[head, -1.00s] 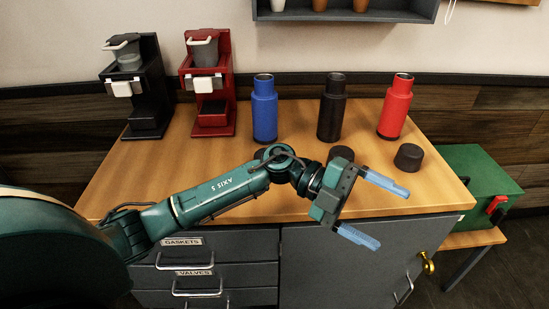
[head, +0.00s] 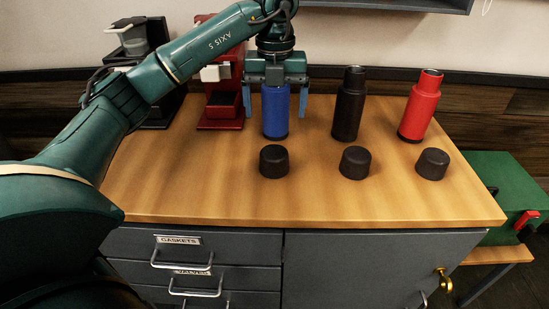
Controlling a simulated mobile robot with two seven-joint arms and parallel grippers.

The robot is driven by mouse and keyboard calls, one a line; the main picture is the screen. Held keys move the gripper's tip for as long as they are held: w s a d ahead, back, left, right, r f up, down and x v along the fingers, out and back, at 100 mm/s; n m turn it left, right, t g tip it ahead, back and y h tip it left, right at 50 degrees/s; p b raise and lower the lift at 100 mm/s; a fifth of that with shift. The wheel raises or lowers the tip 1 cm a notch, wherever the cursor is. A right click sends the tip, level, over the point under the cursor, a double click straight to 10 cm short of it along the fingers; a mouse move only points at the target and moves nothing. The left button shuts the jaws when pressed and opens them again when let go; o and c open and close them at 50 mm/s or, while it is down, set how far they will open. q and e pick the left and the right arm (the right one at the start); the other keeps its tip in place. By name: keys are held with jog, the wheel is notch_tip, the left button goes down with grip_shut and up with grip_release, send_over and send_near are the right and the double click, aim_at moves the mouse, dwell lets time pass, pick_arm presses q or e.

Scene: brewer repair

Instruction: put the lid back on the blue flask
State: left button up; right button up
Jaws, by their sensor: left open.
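The blue flask (head: 275,112) stands upright on the wooden counter. My left gripper (head: 275,108) points down over it, open, with one blue finger on each side of the flask. The flask's top is hidden behind the gripper body. I cannot tell whether the fingers touch the flask. A black lid (head: 274,161) lies on the counter in front of the blue flask. Two similar black lids lie to its right, one (head: 355,162) before the black flask and one (head: 432,163) before the red flask. My right gripper is not in view.
The black flask (head: 348,105) and the red flask (head: 419,106) stand right of the blue one, both lidless. A red brewer (head: 221,106) and a black brewer stand left, partly behind my arm. The counter's front (head: 300,205) is clear. A green box (head: 500,190) sits lower right.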

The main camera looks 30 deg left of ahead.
aim_at(274, 151)
pick_arm(q)
notch_tip(274, 151, down, 8)
jog(key=shift+r, duration=0.1)
dwell(0.4)
jog(key=shift+s+f+p, duration=0.2)
jog(key=shift+f+p, duration=0.1)
jog(key=shift+f, duration=1.05)
jog(key=shift+s+f+p, duration=0.15)
jog(key=shift+f+p, duration=0.1)
jog(key=shift+f, duration=1.05)
jog(key=c, duration=1.1)
jog(key=shift+o, duration=0.2)
notch_tip(274, 151, up, 10)
jog(key=shift+r+b, duration=0.1)
jog(key=shift+b, duration=0.25)
